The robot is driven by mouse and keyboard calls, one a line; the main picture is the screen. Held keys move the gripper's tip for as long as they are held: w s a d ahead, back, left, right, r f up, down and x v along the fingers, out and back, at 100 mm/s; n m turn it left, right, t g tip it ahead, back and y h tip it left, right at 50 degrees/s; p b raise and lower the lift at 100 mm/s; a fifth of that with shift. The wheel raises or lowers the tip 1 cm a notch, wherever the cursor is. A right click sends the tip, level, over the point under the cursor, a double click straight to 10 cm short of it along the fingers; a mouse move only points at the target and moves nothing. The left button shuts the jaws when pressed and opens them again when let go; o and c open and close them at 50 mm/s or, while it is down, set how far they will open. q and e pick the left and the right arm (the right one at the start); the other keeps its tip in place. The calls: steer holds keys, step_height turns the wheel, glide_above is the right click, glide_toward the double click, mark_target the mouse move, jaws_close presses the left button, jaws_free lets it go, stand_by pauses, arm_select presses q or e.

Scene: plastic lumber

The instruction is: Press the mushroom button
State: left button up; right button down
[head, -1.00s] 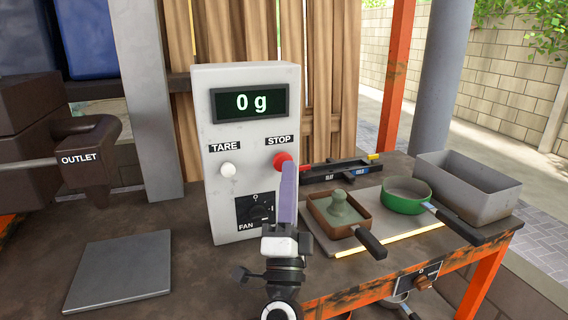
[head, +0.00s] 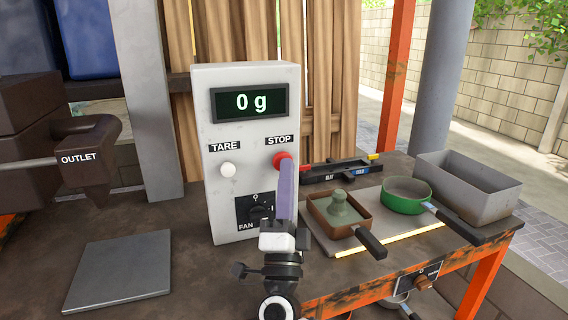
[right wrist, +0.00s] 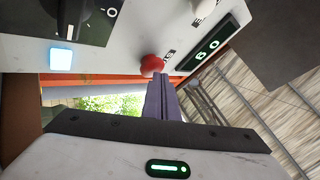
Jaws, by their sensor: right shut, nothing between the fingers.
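The red mushroom button (head: 281,158) sits under the STOP label on the upright grey control box (head: 222,85). My right gripper (head: 287,164) is shut and empty, its purple fingers pointing at the button and overlapping its lower right part in the head view. In the right wrist view the red button (right wrist: 151,65) is right at the tips of the shut fingers (right wrist: 160,78). I cannot tell whether they touch it or whether it is pushed in. My left gripper is not in view.
The box also carries a white TARE button (head: 228,170), a FAN knob (head: 259,209) and a display (head: 249,102) reading 0 g. A flat grey plate (head: 118,270) lies left. Pans, including a green one (head: 405,194), and a grey bin (head: 465,190) stand right.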

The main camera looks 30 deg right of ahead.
steer(key=shift+w, duration=0.25)
steer(key=shift+s, duration=0.1)
stand_by(0.4)
steer(key=shift+s+a+p, duration=0.15)
steer(key=shift+s+p, duration=0.2)
steer(key=shift+s, duration=0.5)
steer(key=s, duration=0.2)
steer(key=s+a+p, duration=0.1)
steer(key=s, duration=0.1)
steer(key=shift+s+a, duration=0.1)
steer(key=shift+s, duration=0.3)
stand_by(0.5)
